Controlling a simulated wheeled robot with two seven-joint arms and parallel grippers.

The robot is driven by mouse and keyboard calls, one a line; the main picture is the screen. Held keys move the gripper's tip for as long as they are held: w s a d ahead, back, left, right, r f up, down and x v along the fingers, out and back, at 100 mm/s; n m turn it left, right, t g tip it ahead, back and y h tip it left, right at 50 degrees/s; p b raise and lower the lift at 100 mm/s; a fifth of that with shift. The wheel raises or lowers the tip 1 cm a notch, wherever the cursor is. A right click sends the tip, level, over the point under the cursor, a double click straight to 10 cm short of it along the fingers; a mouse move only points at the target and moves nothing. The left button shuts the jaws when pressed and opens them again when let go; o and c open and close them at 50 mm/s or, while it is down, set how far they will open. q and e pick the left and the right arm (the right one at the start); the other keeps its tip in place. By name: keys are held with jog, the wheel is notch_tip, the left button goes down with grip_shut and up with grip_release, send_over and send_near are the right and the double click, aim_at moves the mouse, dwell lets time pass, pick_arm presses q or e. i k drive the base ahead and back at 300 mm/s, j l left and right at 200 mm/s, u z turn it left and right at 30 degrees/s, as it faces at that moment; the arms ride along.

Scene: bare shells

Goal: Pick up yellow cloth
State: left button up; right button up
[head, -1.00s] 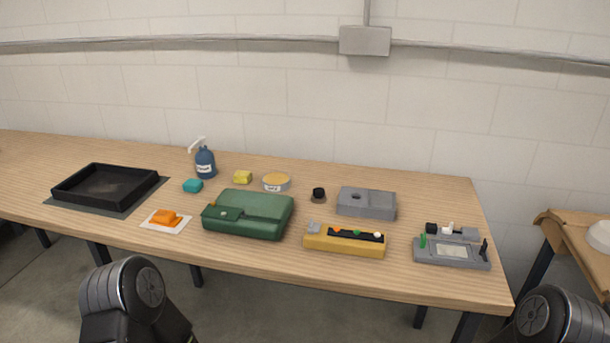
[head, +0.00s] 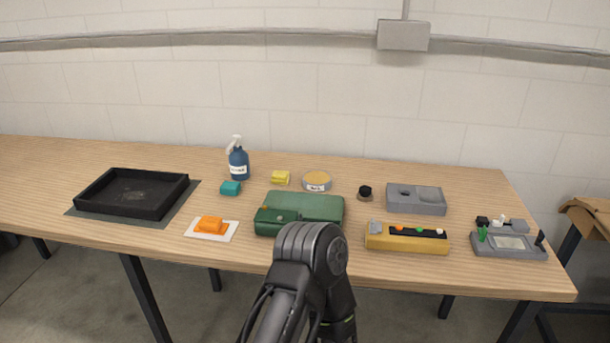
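The yellow cloth (head: 280,177) is a small folded block on the wooden table. It lies between the blue spray bottle (head: 238,162) and a round tin (head: 317,181), behind the green case (head: 300,213). A dark arm link of mine rises from the bottom centre and covers the front edge of the green case. No gripper fingers show in the head view, so neither gripper can be placed relative to the cloth.
A teal block (head: 230,188) and an orange cloth on a white sheet (head: 211,226) lie left of the case. A black tray (head: 133,193) is far left. A yellow box (head: 406,238), grey block (head: 416,199) and grey device (head: 508,243) stand right.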

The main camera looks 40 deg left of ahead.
aim_at(277, 177)
jog(key=k+j, duration=0.2)
jog(key=j, duration=0.15)
jog(key=k+j+z, duration=0.15)
jog(key=j, duration=0.25)
jog(key=k+j, duration=0.2)
jog(key=j, duration=0.15)
jog(key=z, duration=0.05)
